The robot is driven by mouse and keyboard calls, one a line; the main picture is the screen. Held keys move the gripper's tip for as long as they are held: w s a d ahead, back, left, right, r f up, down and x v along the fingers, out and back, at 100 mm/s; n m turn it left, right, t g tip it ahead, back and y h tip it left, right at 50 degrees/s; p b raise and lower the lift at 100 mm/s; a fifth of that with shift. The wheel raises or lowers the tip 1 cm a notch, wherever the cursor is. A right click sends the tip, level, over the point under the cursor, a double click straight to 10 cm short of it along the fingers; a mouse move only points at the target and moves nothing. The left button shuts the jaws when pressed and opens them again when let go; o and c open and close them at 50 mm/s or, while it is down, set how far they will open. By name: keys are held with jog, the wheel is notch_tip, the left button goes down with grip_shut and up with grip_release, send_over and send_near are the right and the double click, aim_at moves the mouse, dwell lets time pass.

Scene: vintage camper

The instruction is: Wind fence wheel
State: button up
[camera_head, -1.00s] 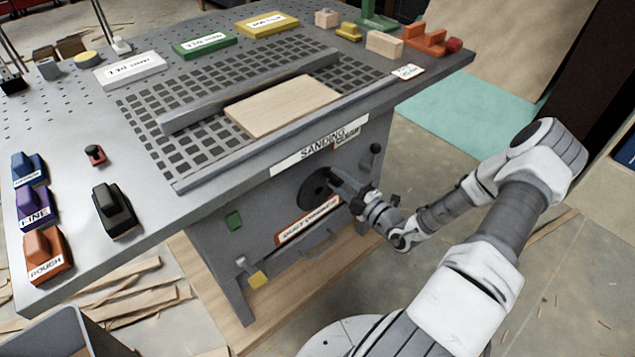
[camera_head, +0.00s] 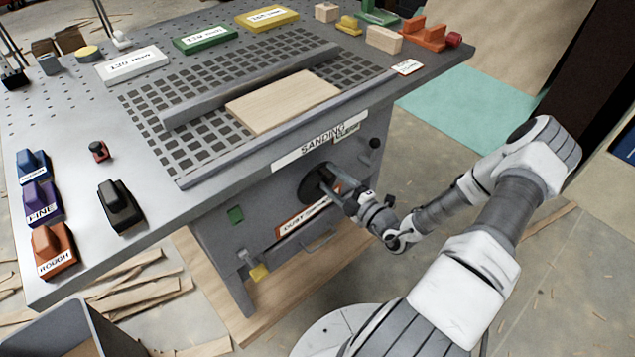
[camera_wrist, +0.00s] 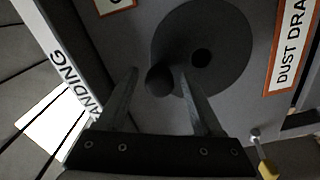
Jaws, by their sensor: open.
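The fence wheel is a dark round disc (camera_head: 309,188) on the grey front panel of the sanding table. A dark round-ended handle (camera_wrist: 158,78) sticks out from the wheel's left part. My gripper (camera_head: 328,180) is at the wheel, and its fingers hide part of it in the head view. In the wrist view my gripper (camera_wrist: 158,70) is open, with one finger on each side of the handle. The right finger is nearer the handle; contact cannot be told.
The sanding table (camera_head: 190,215) carries a wooden board (camera_head: 282,102) and several coloured blocks. A small dark knob (camera_head: 375,143) sits right of the wheel. A drawer handle (camera_head: 320,242) and a yellow-tipped lever (camera_head: 259,272) are below. Open floor lies to the right.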

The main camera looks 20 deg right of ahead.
jog(key=shift+p+v, duration=0.45)
jog(key=shift+v, duration=1.7)
